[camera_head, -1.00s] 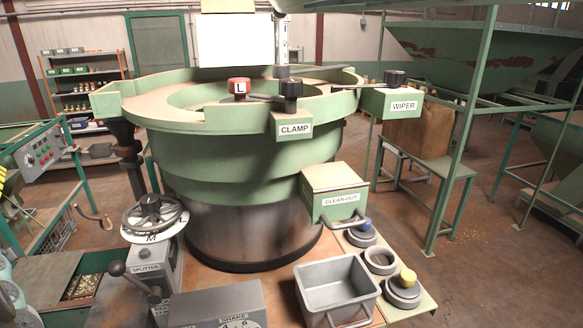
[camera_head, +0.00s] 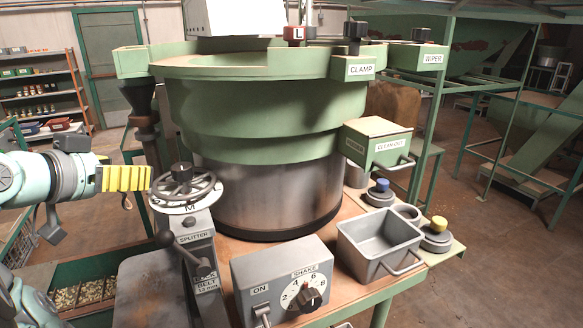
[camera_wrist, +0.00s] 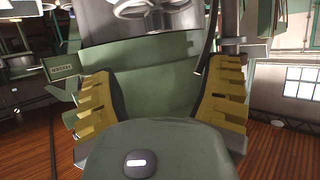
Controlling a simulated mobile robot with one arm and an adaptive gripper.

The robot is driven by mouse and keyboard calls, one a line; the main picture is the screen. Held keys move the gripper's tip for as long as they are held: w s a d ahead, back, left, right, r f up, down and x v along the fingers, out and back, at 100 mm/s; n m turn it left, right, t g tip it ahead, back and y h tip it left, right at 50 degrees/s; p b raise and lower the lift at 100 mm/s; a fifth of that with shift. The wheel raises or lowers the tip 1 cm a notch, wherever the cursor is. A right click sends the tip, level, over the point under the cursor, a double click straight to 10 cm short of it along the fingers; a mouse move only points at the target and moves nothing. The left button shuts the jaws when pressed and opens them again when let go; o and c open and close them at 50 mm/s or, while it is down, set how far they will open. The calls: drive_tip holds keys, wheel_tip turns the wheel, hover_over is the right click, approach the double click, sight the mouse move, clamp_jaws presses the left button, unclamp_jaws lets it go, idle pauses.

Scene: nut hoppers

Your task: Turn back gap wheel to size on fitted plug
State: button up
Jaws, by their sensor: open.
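The spoked handwheel (camera_head: 187,187), with a dark hub knob, sits on top of the splitter post (camera_head: 195,240). A white dial under its rim shows the letter M at the front. My gripper (camera_head: 148,178), with yellow ribbed fingers, comes in level from the left just beside the wheel's left rim. Its fingers (camera_wrist: 165,75) are spread apart with nothing between them in the wrist view. The wheel (camera_wrist: 152,8) shows there at the top edge, beyond the fingertips.
The green bowl (camera_head: 245,110) stands close behind the wheel. A clamp knob (camera_head: 355,32) is on its rim. A SHAKE box (camera_head: 285,285), grey bin (camera_head: 380,245), blue-knobbed plug (camera_head: 381,190) and yellow-knobbed plug (camera_head: 437,232) stand to the right.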

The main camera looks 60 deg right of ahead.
sight(184, 165)
drive_tip(key=p+x, duration=0.2)
drive_tip(key=x, duration=0.5)
drive_tip(key=p+x, duration=0.2)
drive_tip(key=x, duration=0.5)
drive_tip(key=shift+s+d+r, duration=0.2)
drive_tip(key=shift+d, duration=0.1)
drive_tip(key=shift+p+x, duration=0.55)
drive_tip(key=shift+x, duration=0.25)
drive_tip(key=shift+f, duration=0.15)
drive_tip(key=shift+a, duration=0.1)
drive_tip(key=shift+c, duration=0.2)
drive_tip(key=shift+w, duration=0.1)
clamp_jaws()
